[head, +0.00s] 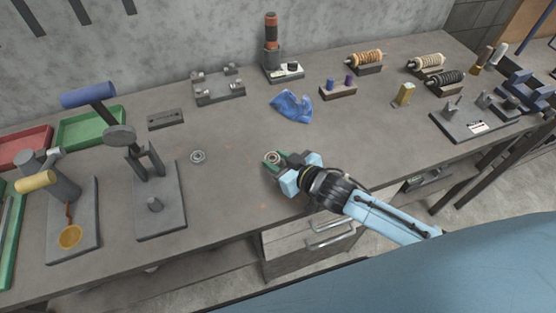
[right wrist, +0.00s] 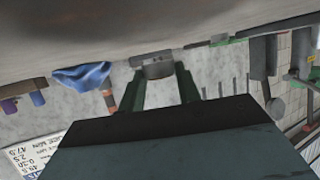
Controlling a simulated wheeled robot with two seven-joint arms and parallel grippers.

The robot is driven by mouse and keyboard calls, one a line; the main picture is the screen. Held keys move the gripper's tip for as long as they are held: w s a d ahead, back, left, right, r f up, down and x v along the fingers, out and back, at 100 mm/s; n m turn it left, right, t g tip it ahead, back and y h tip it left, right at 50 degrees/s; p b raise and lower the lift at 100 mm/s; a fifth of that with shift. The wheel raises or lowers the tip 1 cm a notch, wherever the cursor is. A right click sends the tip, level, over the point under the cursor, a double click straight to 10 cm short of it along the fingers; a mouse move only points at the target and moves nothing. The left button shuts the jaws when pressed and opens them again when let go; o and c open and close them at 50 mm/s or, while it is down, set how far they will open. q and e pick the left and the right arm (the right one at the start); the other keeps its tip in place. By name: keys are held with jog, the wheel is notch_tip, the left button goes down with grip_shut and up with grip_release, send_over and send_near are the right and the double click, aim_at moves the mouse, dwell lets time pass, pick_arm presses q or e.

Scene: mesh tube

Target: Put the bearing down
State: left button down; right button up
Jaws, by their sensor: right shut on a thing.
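My right gripper (head: 275,160) reaches in over the front middle of the bench and is shut on a small round metal bearing (head: 271,157). In the right wrist view the bearing (right wrist: 159,70) sits between the tips of the two dark green fingers (right wrist: 160,85). The bench surface lies close to it there; I cannot tell whether they touch. A second, similar bearing (head: 198,156) lies flat on the bench to the left of the gripper, apart from it. My left gripper is not in view.
A grey press with a blue handle (head: 88,95) stands left of the loose bearing. A blue cloth (head: 291,106) lies behind my gripper; it also shows in the right wrist view (right wrist: 82,77). A grey fixture (head: 218,86) stands farther back. The bench around my gripper is bare.

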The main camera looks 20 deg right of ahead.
jog(key=shift+s+f, duration=0.25)
jog(key=shift+f, duration=0.3)
jog(key=o, duration=1)
jog(key=shift+s+f, duration=0.15)
jog(key=shift+f, duration=0.05)
jog(key=shift+r, duration=0.25)
jog(key=v, duration=0.4)
jog(key=r+v, duration=0.1)
jog(key=v, duration=0.3)
jog(key=p+v, duration=0.1)
jog(key=v, duration=0.2)
jog(key=shift+d+r, duration=0.2)
jog(key=shift+r, duration=0.2)
